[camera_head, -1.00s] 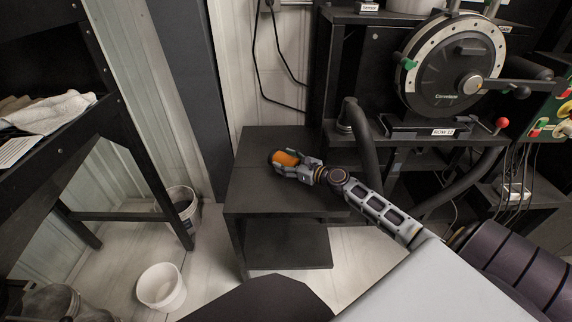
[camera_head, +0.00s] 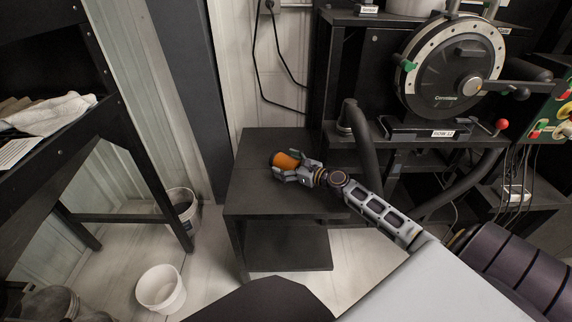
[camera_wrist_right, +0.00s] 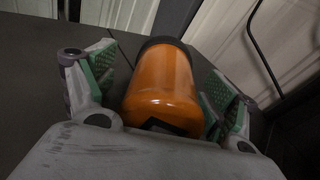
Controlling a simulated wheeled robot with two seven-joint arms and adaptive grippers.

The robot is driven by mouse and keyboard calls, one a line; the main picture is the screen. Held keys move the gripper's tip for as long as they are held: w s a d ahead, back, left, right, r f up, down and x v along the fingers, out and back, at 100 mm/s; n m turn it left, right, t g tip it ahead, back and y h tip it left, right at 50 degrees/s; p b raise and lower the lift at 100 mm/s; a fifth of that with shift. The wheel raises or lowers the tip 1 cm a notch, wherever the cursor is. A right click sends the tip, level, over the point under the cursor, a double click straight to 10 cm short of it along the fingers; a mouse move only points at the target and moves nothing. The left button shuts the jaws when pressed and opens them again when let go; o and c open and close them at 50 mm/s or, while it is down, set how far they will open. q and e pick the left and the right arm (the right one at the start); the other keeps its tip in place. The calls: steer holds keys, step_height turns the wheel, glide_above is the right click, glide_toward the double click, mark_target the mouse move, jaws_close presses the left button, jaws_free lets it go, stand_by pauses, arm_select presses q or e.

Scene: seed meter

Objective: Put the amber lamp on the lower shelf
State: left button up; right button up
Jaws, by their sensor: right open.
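The amber lamp (camera_head: 286,160), an orange cylinder with a dark end, is on the top of a small black table (camera_head: 250,194). My right gripper (camera_head: 289,168) is open around it, with the lamp between its fingers. In the right wrist view the lamp (camera_wrist_right: 165,86) lies between the two green-padded fingers (camera_wrist_right: 163,92), with a gap visible on the left side. The lower shelf (camera_head: 290,250) of the same table is below and looks empty. My left gripper is not in view.
A large round black machine (camera_head: 448,72) with hoses stands right of the table. A white bucket (camera_head: 161,288) and another bucket (camera_head: 183,212) are on the floor to the left. A dark workbench with a cloth (camera_head: 50,112) is at far left.

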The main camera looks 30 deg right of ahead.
mark_target(296, 167)
steer(key=shift+r, duration=0.15)
steer(key=shift+s+d, duration=0.2)
steer(key=shift+s, duration=0.35)
steer(key=shift+p+v, duration=0.4)
steer(key=shift+v, duration=0.55)
steer(key=shift+s+d+r, duration=0.1)
steer(key=shift+s+d, duration=0.15)
steer(key=shift+s, duration=0.35)
steer(key=shift+p+v, duration=0.85)
steer(key=shift+v, duration=2.45)
steer(key=shift+s+d+r, duration=0.1)
steer(key=shift+s+d, duration=0.05)
steer(key=shift+s, duration=0.3)
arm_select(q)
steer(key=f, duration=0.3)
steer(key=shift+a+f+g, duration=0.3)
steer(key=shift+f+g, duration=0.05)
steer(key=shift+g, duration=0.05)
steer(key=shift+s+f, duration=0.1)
arm_select(e)
steer(key=shift+s, duration=0.15)
